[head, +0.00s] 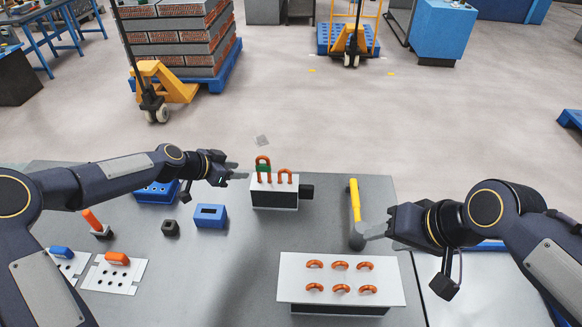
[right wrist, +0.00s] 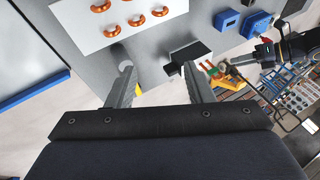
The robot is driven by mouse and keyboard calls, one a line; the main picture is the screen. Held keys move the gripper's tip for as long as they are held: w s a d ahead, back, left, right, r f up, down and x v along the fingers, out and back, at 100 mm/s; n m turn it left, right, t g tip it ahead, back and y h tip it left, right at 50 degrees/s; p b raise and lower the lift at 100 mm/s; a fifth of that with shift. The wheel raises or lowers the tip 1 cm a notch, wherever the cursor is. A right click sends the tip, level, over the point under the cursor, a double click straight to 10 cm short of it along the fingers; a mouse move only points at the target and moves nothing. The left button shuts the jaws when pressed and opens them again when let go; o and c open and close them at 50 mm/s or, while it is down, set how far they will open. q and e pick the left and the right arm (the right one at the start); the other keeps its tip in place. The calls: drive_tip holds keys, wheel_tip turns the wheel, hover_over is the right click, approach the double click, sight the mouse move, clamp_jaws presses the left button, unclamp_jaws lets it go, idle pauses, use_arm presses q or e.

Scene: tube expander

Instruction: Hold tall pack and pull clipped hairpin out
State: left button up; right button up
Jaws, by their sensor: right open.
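The tall pack (head: 273,197) is a white-topped block with a dark base, standing at the back middle of the table. Orange hairpins stand in its top; the taller left hairpin (head: 263,159) carries a green clip (head: 263,168). The pack also shows in the right wrist view (right wrist: 187,55), with the orange hairpins (right wrist: 207,66) beside it. My left gripper (head: 241,170) is just left of the clipped hairpin, its fingers apart and empty. My right gripper (head: 368,233) is open and empty, right of the pack, near the hammer head. Its fingers also show in the right wrist view (right wrist: 157,85).
A yellow-handled hammer (head: 354,200) lies right of the pack. A white board (head: 290,290) with several orange hairpins is at the front. Blue blocks (head: 209,217), a black nut (head: 170,228) and white plates (head: 117,285) are at left. Table between pack and board is clear.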

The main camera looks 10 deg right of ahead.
drive_tip(key=w+d+r+m+g, duration=0.15)
drive_tip(key=w+m, duration=0.35)
drive_tip(key=w, duration=0.8)
drive_tip(key=m+g+h, duration=0.4)
drive_tip(key=m, duration=0.7)
hover_over(304, 186)
drive_tip(key=shift+t, duration=0.25)
drive_tip(key=f, duration=1.9)
drive_tip(key=shift+s+d+f, duration=0.1)
drive_tip(key=shift+s+d, duration=0.05)
drive_tip(key=shift+s, duration=0.05)
drive_tip(key=shift+w+f, duration=0.1)
drive_tip(key=shift+f, duration=0.6)
wheel_tip(304, 186, down, 7)
drive_tip(key=shift+r, duration=0.1)
clamp_jaws()
